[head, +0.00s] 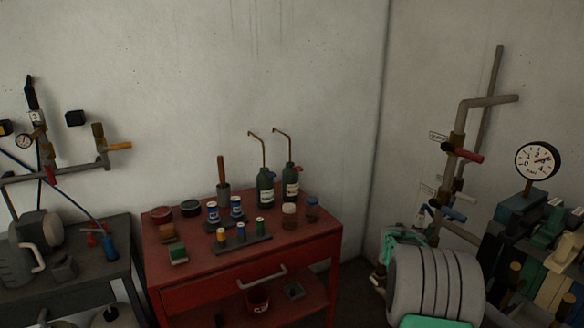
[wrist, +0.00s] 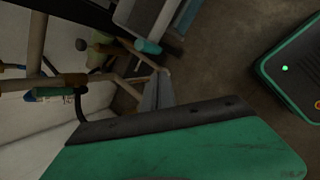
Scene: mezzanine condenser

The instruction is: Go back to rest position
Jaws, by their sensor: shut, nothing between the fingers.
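My gripper (wrist: 158,76) shows in the wrist view as two grey fingers close together, standing out from a dark bar on a green housing. The fingers are shut with nothing between them. They point toward pipework and dark equipment beyond. In the head view, my pale ribbed arm and green parts show at the lower right, in front of the wall pipes. The fingers cannot be made out clearly there.
A red cart (head: 243,276) with bottles, cans and two oilers stands at centre. A dark bench (head: 117,262) is at left. Pipes with a red valve handle (head: 466,155) and a pressure gauge (head: 538,160) stand at right. Dark floor shows between cart and arm.

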